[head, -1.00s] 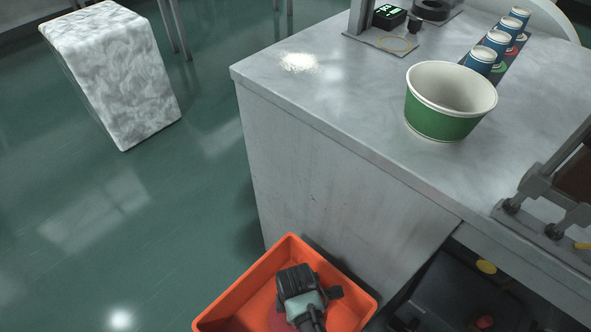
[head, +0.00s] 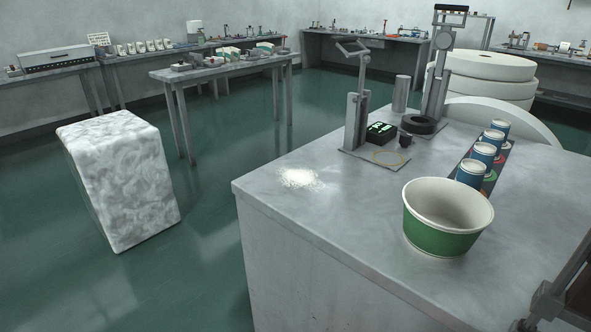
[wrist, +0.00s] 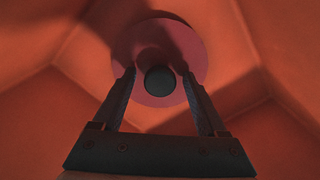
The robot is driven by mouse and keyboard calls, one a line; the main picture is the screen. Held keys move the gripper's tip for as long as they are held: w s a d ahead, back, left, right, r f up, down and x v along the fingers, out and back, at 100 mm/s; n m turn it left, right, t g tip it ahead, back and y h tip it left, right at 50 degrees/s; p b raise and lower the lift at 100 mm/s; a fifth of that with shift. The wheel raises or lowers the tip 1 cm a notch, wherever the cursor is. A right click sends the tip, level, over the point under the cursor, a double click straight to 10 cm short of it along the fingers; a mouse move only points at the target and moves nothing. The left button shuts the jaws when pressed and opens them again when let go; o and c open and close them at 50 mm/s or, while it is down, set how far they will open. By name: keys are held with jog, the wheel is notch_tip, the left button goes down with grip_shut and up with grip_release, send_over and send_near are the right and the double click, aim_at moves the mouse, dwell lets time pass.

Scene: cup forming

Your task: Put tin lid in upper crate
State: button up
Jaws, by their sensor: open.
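In the wrist view my gripper (wrist: 158,72) is open inside an orange crate (wrist: 45,110). A round flat disc (wrist: 185,47), tinted reddish, lies in the crate beyond the fingers; it looks like the tin lid. A small dark round knob or spot (wrist: 160,80) shows at its lower part, between the two fingers. Nothing is visibly clamped, and I cannot tell whether the fingers touch the disc. The head view shows neither my gripper nor the crate. I cannot tell whether this crate is the upper one.
A grey bench (head: 320,240) fills the right of the head view. It carries a green-and-white tub (head: 445,237), a row of blue tins (head: 471,173), white powder (head: 299,178) and a stand with a display (head: 381,133). A marbled block (head: 120,185) stands on open floor at left.

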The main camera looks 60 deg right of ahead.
notch_tip(320, 180, up, 12)
jog(key=p, duration=0.4)
